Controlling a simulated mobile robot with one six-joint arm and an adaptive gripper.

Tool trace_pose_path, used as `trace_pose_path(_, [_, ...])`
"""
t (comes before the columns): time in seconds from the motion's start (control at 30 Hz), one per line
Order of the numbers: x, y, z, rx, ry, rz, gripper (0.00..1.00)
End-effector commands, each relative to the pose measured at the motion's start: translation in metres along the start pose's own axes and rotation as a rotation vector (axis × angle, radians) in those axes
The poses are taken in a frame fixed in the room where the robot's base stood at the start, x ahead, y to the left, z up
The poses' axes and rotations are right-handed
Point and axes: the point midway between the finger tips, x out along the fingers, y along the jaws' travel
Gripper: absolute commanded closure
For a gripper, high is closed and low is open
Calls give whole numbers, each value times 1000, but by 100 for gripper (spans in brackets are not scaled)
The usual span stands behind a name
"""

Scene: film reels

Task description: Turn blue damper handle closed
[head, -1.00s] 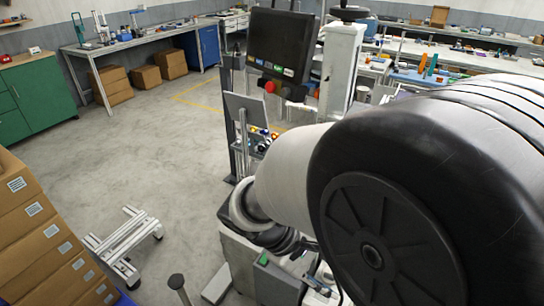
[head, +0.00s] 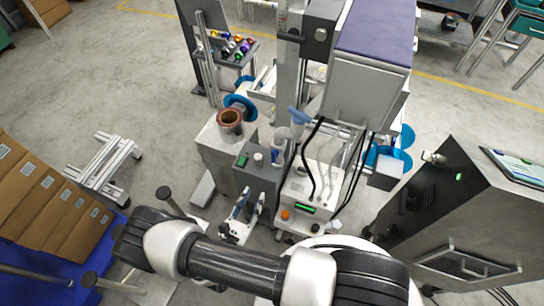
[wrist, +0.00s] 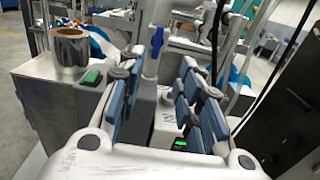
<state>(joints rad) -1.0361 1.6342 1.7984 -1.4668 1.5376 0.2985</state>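A blue handle (head: 299,116), which looks like the damper handle, sits on a pale duct in the middle of the machine in the head view. In the wrist view a blue upright lever (wrist: 154,52), likely the same handle, stands beyond the gap between my fingers. My gripper (wrist: 160,95) is open and empty, with blue-grey pads on both sides. In the head view my gripper (head: 240,213) is low in front of the machine, below and left of the handle and apart from it. The handle's exact angle is hard to tell.
A film roll (head: 230,122) stands on the cabinet left of the handle. A grey box with a green button (head: 242,161) and a white unit with a green display (head: 305,208) are close by. Black cables hang right of the handle. A dark cabinet (head: 450,215) stands right.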

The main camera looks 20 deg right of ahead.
Motion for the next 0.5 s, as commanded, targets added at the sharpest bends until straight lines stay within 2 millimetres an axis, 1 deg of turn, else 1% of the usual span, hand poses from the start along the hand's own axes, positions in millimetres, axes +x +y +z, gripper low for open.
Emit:
trace_pose_path(0.07, [2, 0, -4, -8, -3, 16, 68])
trace_pose_path(0.17, [11, 0, -4, -10, -3, 16, 68])
trace_pose_path(0.27, [28, -2, -5, -10, -2, 11, 68])
trace_pose_path(0.5, [80, -1, -5, -8, -2, 8, 68])
